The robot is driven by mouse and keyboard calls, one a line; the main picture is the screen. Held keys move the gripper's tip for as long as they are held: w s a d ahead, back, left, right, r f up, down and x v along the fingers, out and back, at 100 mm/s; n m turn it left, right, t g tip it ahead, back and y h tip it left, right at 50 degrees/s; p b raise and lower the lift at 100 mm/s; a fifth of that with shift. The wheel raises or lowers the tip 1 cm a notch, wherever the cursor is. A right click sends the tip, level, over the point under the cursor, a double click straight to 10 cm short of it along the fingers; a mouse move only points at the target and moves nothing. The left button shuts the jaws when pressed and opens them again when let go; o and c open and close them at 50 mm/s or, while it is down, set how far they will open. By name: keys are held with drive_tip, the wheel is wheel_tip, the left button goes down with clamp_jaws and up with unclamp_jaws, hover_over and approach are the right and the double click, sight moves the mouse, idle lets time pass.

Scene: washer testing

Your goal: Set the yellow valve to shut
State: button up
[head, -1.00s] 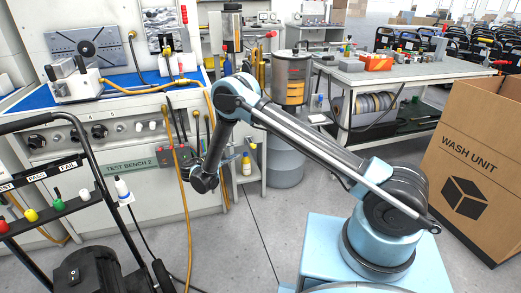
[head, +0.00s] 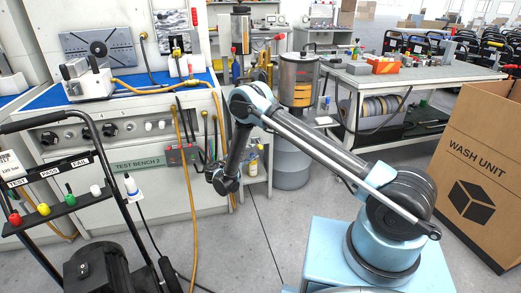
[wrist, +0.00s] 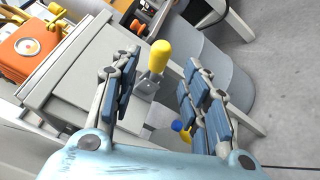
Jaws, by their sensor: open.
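The yellow valve handle (wrist: 160,55) is a rounded yellow grip on a grey metal bracket (wrist: 147,86). In the wrist view it stands tilted, beyond my gripper (wrist: 157,82) and between the two finger lines. My gripper is open, its blue-padded fingers spread on either side, with nothing held. I cannot tell how far the handle is from the fingertips. In the head view my gripper (head: 222,183) hangs in front of the right end of the test bench (head: 138,166). I cannot make out the valve surely there.
A yellow bottle (head: 253,165) stands on a low shelf right of my gripper. An orange case with a dial (wrist: 27,45) shows at left in the wrist view. A hose (head: 188,200) hangs from the bench.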

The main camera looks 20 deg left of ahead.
sight(260, 147)
drive_tip(key=x, duration=0.7)
drive_tip(key=shift+w+d+r, duration=0.1)
drive_tip(key=shift+w, duration=0.05)
clamp_jaws()
